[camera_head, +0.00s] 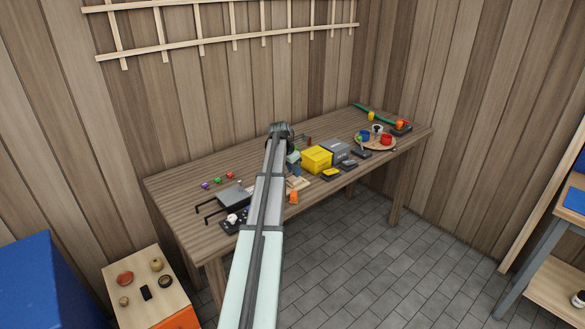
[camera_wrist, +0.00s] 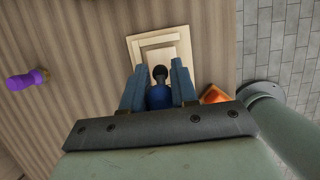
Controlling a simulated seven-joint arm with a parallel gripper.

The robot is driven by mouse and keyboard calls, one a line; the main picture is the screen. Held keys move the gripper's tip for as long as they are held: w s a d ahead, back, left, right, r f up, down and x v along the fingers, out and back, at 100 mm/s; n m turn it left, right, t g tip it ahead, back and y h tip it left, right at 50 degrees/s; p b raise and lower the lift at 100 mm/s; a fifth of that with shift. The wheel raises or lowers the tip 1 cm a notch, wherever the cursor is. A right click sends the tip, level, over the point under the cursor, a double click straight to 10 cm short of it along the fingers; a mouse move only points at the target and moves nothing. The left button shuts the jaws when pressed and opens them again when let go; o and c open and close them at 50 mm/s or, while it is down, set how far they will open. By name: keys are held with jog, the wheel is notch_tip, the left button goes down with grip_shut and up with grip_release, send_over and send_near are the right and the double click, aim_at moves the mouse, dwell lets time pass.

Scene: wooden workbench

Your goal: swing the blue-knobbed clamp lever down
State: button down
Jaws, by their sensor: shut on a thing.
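The clamp's blue knob (camera_wrist: 158,97) sits between the two blue fingers of my gripper (camera_wrist: 160,88) in the wrist view. My gripper is shut on this knob. A dark piece (camera_wrist: 160,73) shows just beyond the knob, over a pale wooden base (camera_wrist: 141,50). The base also shows on the bench in the head view (camera_head: 300,184), below my gripper. Most of the lever and its pivot are hidden by the knob, the fingers and my arm, so I cannot tell the lever's angle.
An orange block (camera_head: 293,197) lies close to the base, near the bench's front edge. A yellow box (camera_head: 317,159) and a grey box (camera_head: 336,151) stand to its right. A purple object (camera_wrist: 28,80) lies to the left in the wrist view, with bare bench between.

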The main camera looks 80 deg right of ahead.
jog(key=shift+d+f+t+y, duration=0.15)
jog(key=shift+f+t+y, duration=0.25)
dwell(0.3)
jog(key=c, duration=0.9)
grip_release()
jog(key=v, duration=1.3)
jog(key=shift+r, duration=0.35)
